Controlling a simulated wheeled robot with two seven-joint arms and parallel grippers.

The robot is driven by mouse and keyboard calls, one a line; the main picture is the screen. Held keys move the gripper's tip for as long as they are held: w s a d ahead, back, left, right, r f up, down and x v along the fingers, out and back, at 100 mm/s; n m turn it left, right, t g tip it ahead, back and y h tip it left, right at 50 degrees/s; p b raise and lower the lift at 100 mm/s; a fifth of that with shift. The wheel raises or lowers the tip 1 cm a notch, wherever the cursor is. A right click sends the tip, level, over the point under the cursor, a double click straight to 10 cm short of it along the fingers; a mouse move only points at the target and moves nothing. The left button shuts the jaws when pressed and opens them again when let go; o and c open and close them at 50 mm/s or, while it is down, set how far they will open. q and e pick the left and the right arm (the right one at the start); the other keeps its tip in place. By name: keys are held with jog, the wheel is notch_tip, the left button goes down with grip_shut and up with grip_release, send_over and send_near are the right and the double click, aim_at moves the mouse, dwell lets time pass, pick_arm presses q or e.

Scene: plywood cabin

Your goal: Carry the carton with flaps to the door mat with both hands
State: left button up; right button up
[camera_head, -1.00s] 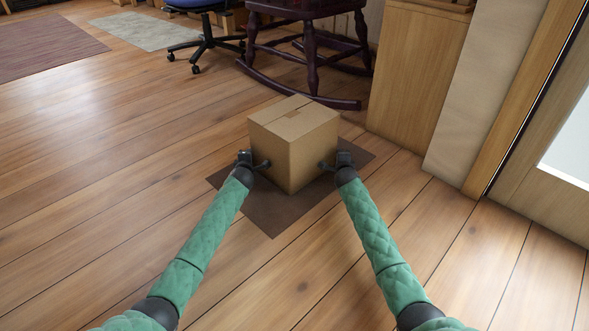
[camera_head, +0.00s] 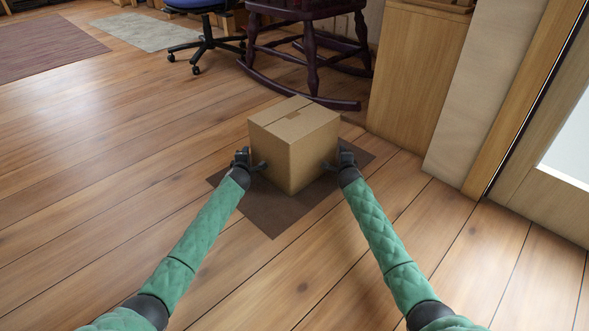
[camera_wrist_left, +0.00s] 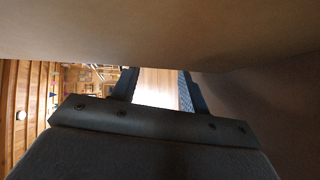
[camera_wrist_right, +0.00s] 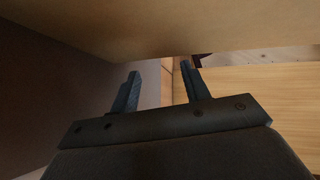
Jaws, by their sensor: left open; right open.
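The carton (camera_head: 296,143) is a brown cardboard box with a strip of tape on top. It sits upright on the dark door mat (camera_head: 274,216), whose front corner shows bare. My left gripper (camera_head: 254,164) is open beside the carton's left side. My right gripper (camera_head: 333,166) is open beside its right side. In the left wrist view the carton's wall (camera_wrist_left: 150,30) fills the top, with the open jaws (camera_wrist_left: 158,90) below it. The right wrist view shows the carton (camera_wrist_right: 150,28) above my open, empty jaws (camera_wrist_right: 160,85). No flaps stand up.
A dark rocking chair (camera_head: 312,55) stands just behind the carton. A wooden cabinet (camera_head: 418,75) and the door (camera_head: 560,170) are at the right. A blue office chair (camera_head: 205,40) and rugs (camera_head: 45,45) lie farther back left. The floor at left is clear.

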pick_arm(q)
jog(key=v, duration=0.6)
jog(key=shift+s, duration=0.15)
pick_arm(e)
jog(key=shift+d, duration=0.1)
pick_arm(q)
jog(key=shift+s+r, duration=0.1)
jog(key=shift+s, duration=0.5)
pick_arm(e)
jog(key=shift+r, duration=0.1)
notch_tip(320, 180, up, 10)
